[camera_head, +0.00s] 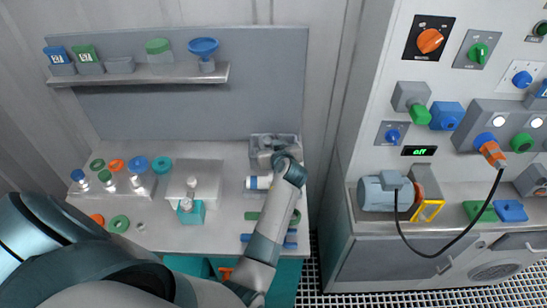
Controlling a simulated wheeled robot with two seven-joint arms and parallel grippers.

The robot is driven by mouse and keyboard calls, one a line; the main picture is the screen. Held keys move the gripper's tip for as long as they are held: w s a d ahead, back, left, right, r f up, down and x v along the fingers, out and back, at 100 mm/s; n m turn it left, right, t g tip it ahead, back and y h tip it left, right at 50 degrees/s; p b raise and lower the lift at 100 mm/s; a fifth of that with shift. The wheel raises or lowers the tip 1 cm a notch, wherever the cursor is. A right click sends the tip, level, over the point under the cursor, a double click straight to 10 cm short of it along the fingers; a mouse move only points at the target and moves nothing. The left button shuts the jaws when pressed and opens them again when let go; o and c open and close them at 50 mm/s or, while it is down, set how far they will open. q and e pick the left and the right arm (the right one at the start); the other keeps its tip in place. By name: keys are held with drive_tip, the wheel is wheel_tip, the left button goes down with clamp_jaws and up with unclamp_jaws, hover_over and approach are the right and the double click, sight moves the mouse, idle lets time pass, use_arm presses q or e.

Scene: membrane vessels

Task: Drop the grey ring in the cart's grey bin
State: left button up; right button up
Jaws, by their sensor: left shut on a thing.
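My left gripper (268,156) is at the back right of the steel worktop, over the near side of a grey bin (287,138). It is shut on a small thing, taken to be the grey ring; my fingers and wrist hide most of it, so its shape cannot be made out. I cannot tell whether the held thing is inside the bin's rim or just above it. My right gripper is not in view.
Left of my wrist is a blue-and-white cylinder (258,182). A shelf (140,75) holds coloured parts above. A control cabinet (385,240) with a grey-blue motor (378,194) stands right.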

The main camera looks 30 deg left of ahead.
use_arm(q)
drive_tip(key=shift+f, duration=0.45)
drive_tip(key=o, duration=1.1)
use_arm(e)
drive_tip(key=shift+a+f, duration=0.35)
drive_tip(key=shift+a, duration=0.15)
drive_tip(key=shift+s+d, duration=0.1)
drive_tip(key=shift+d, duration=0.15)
